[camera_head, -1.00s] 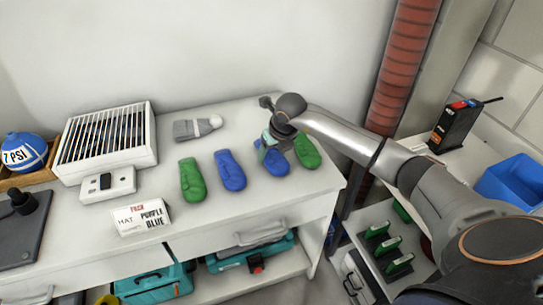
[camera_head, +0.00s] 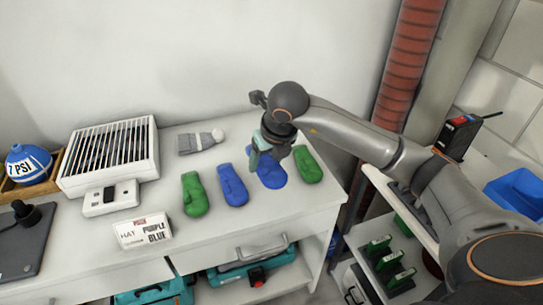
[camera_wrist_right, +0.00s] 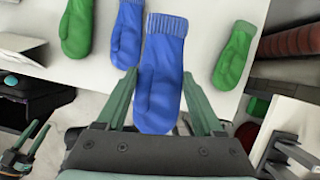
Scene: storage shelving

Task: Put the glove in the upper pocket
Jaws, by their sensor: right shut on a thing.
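My right gripper (camera_head: 268,155) is over a blue glove (camera_head: 270,175), the right one of two blue gloves on the white counter. In the right wrist view, the fingers (camera_wrist_right: 163,110) are on either side of this blue glove (camera_wrist_right: 162,75), shut on it. Its cuff points away from the gripper. Whether it still touches the counter is hard to tell. The other blue glove (camera_head: 232,185) lies to its left. A green glove (camera_head: 195,194) lies farther left, and another green glove (camera_head: 307,164) lies just to the right. I cannot make out a pocket.
A grey hat (camera_head: 200,142) lies behind the gloves. A red pipe (camera_head: 403,75) rises behind my right arm. A shelf with green items (camera_head: 390,262) is at right.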

